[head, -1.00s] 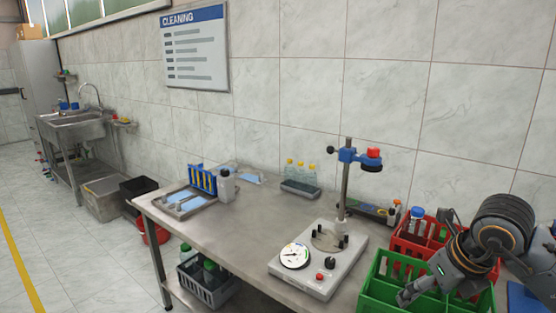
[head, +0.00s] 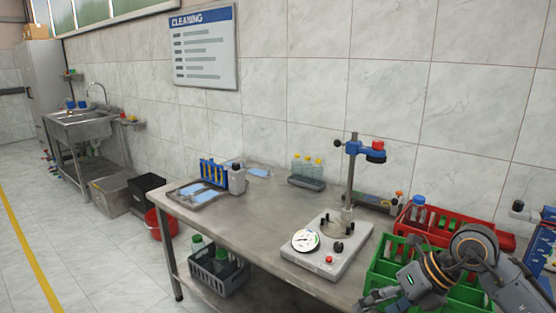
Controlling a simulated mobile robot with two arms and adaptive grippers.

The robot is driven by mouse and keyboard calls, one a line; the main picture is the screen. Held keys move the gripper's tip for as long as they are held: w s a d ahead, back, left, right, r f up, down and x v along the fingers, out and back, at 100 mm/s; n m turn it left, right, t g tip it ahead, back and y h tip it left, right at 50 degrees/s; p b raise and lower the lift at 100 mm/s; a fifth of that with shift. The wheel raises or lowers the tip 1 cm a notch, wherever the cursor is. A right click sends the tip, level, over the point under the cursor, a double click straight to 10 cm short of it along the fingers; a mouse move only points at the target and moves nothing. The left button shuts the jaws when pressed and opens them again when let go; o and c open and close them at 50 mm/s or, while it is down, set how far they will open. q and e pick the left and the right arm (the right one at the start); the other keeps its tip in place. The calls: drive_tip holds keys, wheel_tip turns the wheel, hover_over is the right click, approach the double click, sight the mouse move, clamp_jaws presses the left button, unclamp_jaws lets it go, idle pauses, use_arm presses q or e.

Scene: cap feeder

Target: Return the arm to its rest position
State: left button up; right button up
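My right arm comes in from the lower right. Its gripper (head: 372,299) hangs over the near left part of the green crate (head: 378,270), close to the bottom edge of the picture. The fingers are small and dark, and I cannot make out the gap between them. No object shows clearly in the gripper. My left arm and gripper are out of the picture.
A cap feeder with a dial (head: 306,240) and upright post (head: 350,180) stands left of the crates. A red crate (head: 470,228) holding a bottle (head: 418,205) is behind the green one. The table's middle (head: 255,215) is clear.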

drive_tip(key=w+a+f+m+t+y, duration=0.55)
drive_tip(key=f+m+y, duration=0.35)
drive_tip(key=f+m, duration=0.2)
drive_tip(key=s+d+f+m+t+h, duration=0.2)
drive_tip(key=d+f+m+h, duration=0.15)
drive_tip(key=f+m, duration=0.45)
drive_tip(key=s+d+f+m+t+h, duration=0.1)
drive_tip(key=s+d+f+m+h, duration=0.2)
drive_tip(key=f, duration=0.8)
drive_tip(key=s+d+f+m+t+h, duration=0.1)
drive_tip(key=d+f+m+t+h, duration=0.15)
drive_tip(key=f+m+h, duration=0.55)
drive_tip(key=s+d+f+m+g, duration=0.1)
drive_tip(key=s+d+f+g, duration=0.15)
drive_tip(key=s+f, duration=0.75)
drive_tip(key=s+a+f+m+g, duration=0.1)
drive_tip(key=s+f+g, duration=0.4)
drive_tip(key=s, duration=1.1)
drive_tip(key=s+a+f+m+g+h, duration=0.1)
drive_tip(key=s+f+m+g, duration=0.3)
drive_tip(key=s+f, duration=0.6)
drive_tip(key=s+g, duration=0.1)
drive_tip(key=s, duration=0.6)
drive_tip(key=shift+a+f+m, duration=0.15)
drive_tip(key=shift+f+m, duration=0.15)
drive_tip(key=shift+f, duration=0.05)
drive_tip(key=shift+c, duration=0.5)
